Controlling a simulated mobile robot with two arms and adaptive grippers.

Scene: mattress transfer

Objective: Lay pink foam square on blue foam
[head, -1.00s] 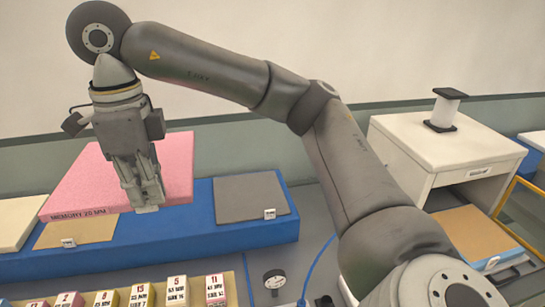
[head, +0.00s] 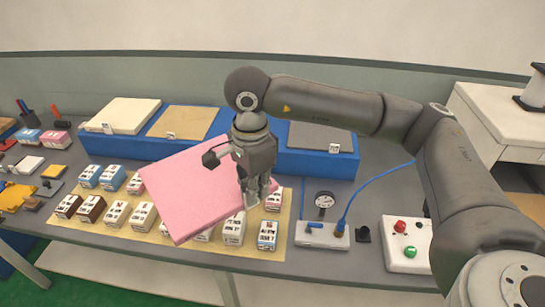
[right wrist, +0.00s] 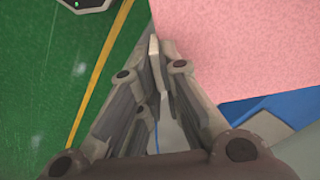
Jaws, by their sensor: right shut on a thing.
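The pink foam square (head: 190,190) is held tilted in the air, above the small boxes at the table's front. My right gripper (head: 252,204) is shut on its right edge. The foam also fills the upper right of the right wrist view (right wrist: 240,45), beside the fingers (right wrist: 158,55). The long blue block (head: 300,158) lies at the back of the table, behind the pink square, which overlaps part of its front in the picture. Cream (head: 122,114), tan (head: 185,122) and grey (head: 322,137) squares rest on it. My left gripper is not in view.
Several small labelled boxes (head: 142,216) stand on a yellowish mat (head: 100,235) below the pink square. A dial gauge (head: 324,200), a blue cable (head: 375,187) and a button box (head: 404,244) are to the right. A white cabinet (head: 490,115) stands at the far right.

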